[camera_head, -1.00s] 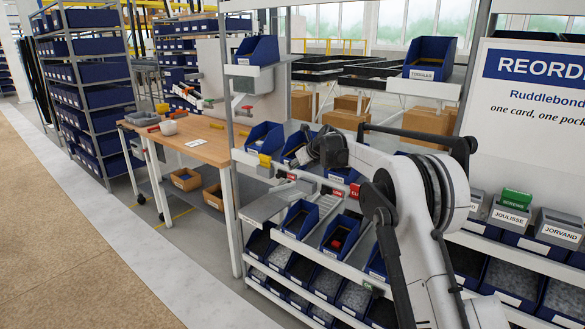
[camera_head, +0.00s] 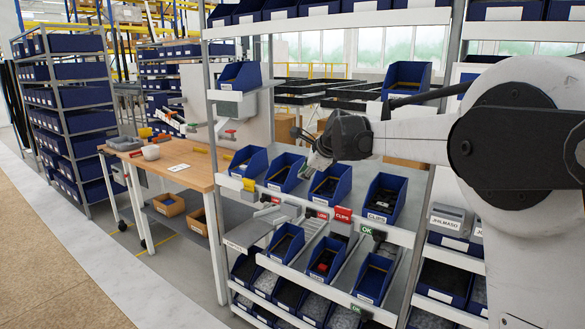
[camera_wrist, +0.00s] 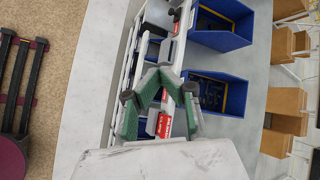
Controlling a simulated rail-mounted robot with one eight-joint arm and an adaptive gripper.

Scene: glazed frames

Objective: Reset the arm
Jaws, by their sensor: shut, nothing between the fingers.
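My arm (camera_head: 440,138) reaches in from the right in the head view, roughly level, in front of the shelf rack. My gripper (camera_head: 318,163) is small at its left end, near the upper row of blue bins, and partly hidden by the dark wrist. In the wrist view my gripper (camera_wrist: 160,95) shows green-padded fingers, shut and holding nothing. Behind the fingers are a rack rail and a red label card (camera_wrist: 164,125). I cannot tell whether the fingers touch the rack.
Another shelf of blue bins (camera_head: 82,120) is at far left. The aisle floor (camera_head: 50,250) is clear.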

